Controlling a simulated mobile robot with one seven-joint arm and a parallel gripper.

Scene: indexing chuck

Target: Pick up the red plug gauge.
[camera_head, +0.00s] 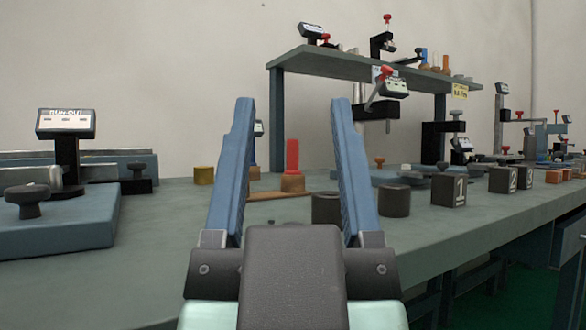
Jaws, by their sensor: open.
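The foot of the gauge is clear of my gripper in this view.
Dark cylinders (395,200) stand right of the gauge, near my right finger, with numbered dark blocks (447,189) beyond. A run-out gauge stand (66,150) sits far left. A raised shelf (350,66) holds more instruments behind.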

